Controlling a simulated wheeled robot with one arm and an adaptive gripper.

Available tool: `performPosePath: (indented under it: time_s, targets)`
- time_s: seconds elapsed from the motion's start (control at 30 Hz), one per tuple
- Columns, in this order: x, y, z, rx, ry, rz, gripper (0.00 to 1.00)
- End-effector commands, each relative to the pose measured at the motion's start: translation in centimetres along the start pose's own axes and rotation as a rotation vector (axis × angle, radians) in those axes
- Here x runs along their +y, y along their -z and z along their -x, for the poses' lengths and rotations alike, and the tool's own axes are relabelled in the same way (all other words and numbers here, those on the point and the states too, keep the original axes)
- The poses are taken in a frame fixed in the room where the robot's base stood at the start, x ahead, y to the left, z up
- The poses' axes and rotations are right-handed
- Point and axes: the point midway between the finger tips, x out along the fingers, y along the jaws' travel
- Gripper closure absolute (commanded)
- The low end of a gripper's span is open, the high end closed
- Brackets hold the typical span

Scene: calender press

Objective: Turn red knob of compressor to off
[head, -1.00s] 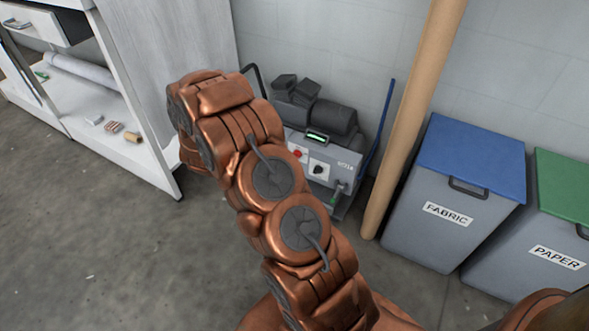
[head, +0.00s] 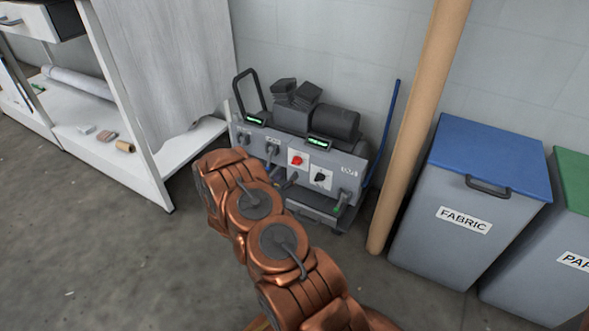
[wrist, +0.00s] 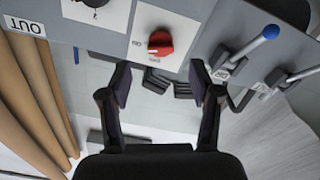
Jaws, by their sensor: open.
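The compressor (head: 320,160) is a grey machine on the floor against the wall, with black motor parts on top. Its red knob (head: 297,160) sits on a white plate on the front panel. In the wrist view, which shows the panel upside down, the red knob (wrist: 160,43) is at the top centre, with small plate labels too small to read surely. My gripper (wrist: 160,78) is open and empty, its two dark fingers spread apart just below the knob in that view, not touching it. In the head view my arm hides the gripper.
A black knob (head: 320,178) on a white plate is beside the red one. A lever with a blue ball end (wrist: 270,32) stands on the other side. A tan pole (head: 420,125), a fabric bin (head: 410,215) and a white shelf (head: 150,180) flank the compressor.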

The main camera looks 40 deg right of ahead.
Motion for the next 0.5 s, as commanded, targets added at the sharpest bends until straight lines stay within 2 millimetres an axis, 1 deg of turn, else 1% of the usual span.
performPosePath:
  time_s: [0.03, 0.3, 0.5]
  targets:
    - [0.1, -0.2, -0.7, -0.001, -0.004, -0.001, 0.37]
    - [0.0, -0.3, -3.9, -0.002, -0.002, -0.002, 0.37]
    - [0.0, -0.2, -5.8, 0.000, -0.001, -0.001, 0.37]
